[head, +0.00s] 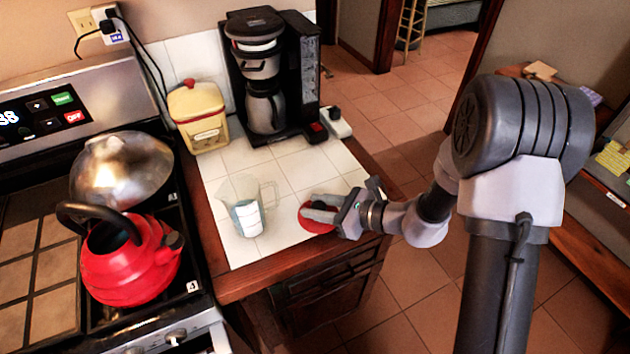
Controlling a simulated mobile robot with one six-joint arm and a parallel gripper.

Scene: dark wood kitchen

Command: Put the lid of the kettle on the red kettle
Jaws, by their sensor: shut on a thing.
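The red kettle (124,268) stands on the stove at the left, its black handle arched over the open top. Its top opening looks dark, with no lid on it. The red lid (318,227) is at the right front part of the white tiled counter. My gripper (318,213) is at the lid and shut on it, its fingers covering part of the lid. I cannot tell whether the lid touches the counter or is slightly raised.
A clear measuring cup (247,208) stands on the counter between the lid and the kettle. A coffee maker (268,80) and a yellow canister (199,118) stand at the back. A silver domed pot or lid (122,168) sits behind the kettle. The counter's front edge (290,262) is close.

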